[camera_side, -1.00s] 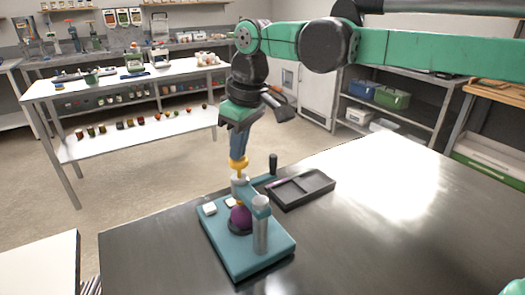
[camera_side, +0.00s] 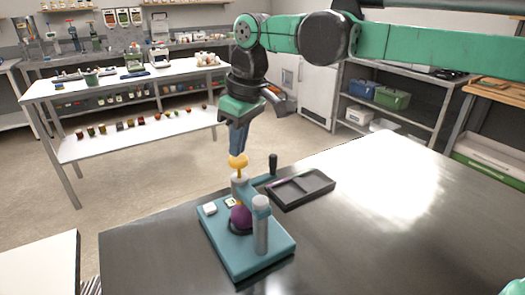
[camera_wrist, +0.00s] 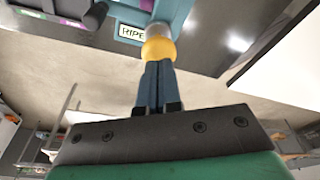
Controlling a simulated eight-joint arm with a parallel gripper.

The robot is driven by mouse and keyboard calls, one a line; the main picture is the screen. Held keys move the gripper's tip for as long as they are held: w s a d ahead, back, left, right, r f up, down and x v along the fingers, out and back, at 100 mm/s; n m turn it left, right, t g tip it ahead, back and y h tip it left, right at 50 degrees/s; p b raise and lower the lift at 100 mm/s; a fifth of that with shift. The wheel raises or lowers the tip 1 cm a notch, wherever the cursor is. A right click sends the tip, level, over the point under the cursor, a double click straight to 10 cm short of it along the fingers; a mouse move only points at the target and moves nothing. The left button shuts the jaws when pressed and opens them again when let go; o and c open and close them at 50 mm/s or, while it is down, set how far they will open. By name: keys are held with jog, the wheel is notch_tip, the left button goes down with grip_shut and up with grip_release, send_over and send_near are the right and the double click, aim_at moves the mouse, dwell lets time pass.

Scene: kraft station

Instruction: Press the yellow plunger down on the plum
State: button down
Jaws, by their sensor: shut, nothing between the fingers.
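The yellow plunger (camera_side: 238,161) stands upright on top of the teal press stand (camera_side: 262,262), with a grey shaft below it. It also shows in the wrist view (camera_wrist: 158,49). The plum (camera_side: 241,217) sits on the stand under the shaft, partly hidden by the stand's arm and grey post (camera_side: 260,225). My gripper (camera_side: 237,153) is shut and empty, pointing down right over the plunger's top. In the wrist view its fingertips (camera_wrist: 157,66) overlap the plunger's near edge. I cannot tell whether they touch it.
A label reading "RIPE" (camera_wrist: 131,33) lies on the stand. A dark tray (camera_side: 300,188) and a black handle (camera_side: 273,164) stand behind. The table's right side (camera_side: 400,225) is clear.

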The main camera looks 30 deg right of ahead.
jog(key=shift+r, duration=3.35)
jog(key=shift+d, duration=0.15)
jog(key=s+d+f+m+t+h, duration=0.1)
jog(key=s+d+f+m+t, duration=0.4)
jog(key=s+d+f, duration=0.7)
jog(key=shift+s+d+f+m, duration=0.15)
jog(key=shift+s+d+m, duration=0.45)
jog(key=shift+d, duration=0.6)
jog(key=shift+s, duration=0.1)
